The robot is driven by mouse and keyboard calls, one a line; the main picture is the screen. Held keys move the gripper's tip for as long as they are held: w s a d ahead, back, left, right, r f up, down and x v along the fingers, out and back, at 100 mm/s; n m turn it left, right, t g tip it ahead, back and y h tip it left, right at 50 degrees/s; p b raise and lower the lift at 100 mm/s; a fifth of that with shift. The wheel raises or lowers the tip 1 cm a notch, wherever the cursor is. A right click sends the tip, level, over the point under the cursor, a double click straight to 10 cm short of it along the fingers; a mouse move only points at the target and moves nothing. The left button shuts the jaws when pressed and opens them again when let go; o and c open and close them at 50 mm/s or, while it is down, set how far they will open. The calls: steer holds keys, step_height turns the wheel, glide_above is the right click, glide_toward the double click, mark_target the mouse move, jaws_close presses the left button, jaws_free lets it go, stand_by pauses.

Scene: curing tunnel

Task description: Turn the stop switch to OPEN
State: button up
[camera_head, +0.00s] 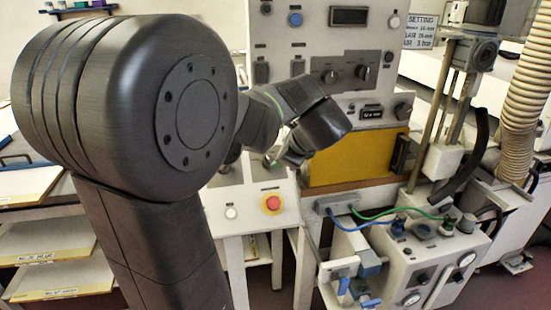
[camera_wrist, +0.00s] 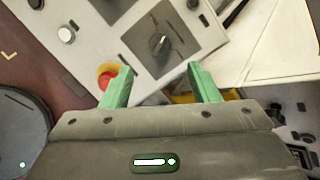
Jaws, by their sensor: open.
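A rotary switch with a dark knob (camera_wrist: 158,43) sits on a dark square plate on the white sloped console, in the wrist view. I take it for the stop switch; its lettering is too small to read. My gripper (camera_wrist: 160,84) is open, its two green fingers spread with nothing between them. The knob lies beyond the fingertips, roughly centred between them, apparently untouched. In the head view my arm and wrist cover this part of the console, and the knob cannot be made out.
A red button with a yellow collar (camera_head: 271,203) is on the same console; the left finger partly covers it in the wrist view (camera_wrist: 106,74). A white button (camera_head: 231,212) sits beside it. An upright panel with knobs (camera_head: 346,73) and a yellow plate (camera_head: 355,160) stand close behind.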

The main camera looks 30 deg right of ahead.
mark_target(269, 160)
steer(key=shift+v, duration=1.7)
steer(key=p+x, duration=0.1)
steer(key=x, duration=1.2)
steer(key=shift+w+f, duration=0.25)
steer(key=shift+w, duration=0.1)
steer(key=shift+w+f+n+b, duration=0.15)
steer(key=shift+f+n+b, duration=0.15)
steer(key=shift+n+b, duration=0.35)
steer(key=n+b, duration=0.1)
steer(key=n, duration=0.2)
steer(key=shift+a+r+g+b, duration=0.1)
steer(key=shift+g+b, duration=0.25)
steer(key=shift+g, duration=0.05)
steer(key=n+b, duration=0.2)
steer(key=n, duration=0.2)
steer(key=shift+g, duration=0.4)
steer(key=v, duration=1.3)
steer(key=shift+r+b, duration=0.2)
steer(key=shift+b, duration=0.1)
